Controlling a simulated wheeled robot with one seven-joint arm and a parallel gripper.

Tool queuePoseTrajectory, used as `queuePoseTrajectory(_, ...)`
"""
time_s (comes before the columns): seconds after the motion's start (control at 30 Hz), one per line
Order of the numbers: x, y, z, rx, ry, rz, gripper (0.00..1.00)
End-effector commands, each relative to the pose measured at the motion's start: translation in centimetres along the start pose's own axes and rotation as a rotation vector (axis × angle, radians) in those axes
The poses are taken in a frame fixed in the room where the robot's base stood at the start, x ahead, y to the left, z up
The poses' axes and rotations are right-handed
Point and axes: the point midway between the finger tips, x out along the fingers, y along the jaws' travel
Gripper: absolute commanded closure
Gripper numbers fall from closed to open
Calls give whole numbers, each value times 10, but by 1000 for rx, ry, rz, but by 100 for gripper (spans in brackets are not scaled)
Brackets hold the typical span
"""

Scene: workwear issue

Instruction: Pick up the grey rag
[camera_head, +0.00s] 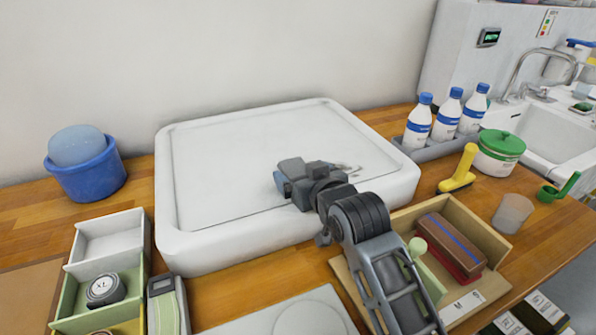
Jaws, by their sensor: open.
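My gripper (316,174) is over the white raised-rim tray (230,150), right of its middle. Its jaws are open, but the fingertips are mostly hidden behind the wrist. A small light-grey patch (347,168) shows just right of the gripper, on or just above the tray floor. I cannot tell whether it is part of the grey rag or of the gripper. No other grey rag is clearly visible, and my arm covers part of the tray.
A blue tub (88,180) holds a rounded blue-grey item at left. A wooden box (490,240) and divided bins (108,240) are in front. The tray's left half is clear.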

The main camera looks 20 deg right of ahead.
Motion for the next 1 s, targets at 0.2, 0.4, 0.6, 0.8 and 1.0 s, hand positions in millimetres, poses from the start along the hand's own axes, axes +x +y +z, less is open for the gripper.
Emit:
queuePoseTrajectory(0.2, 8, 0, 1, 0, 0, 0, 8)
queuePoseTrajectory(0.4, 7, 0, 1, 0, 0, 0, 16)
queuePoseTrajectory(0.6, 7, 0, 1, 0, 0, 0, 35)
queuePoseTrajectory(0.8, 7, 0, 1, 0, 0, 0, 54)
queuePoseTrajectory(1.0, 7, 0, 0, 0, 0, 0, 65)
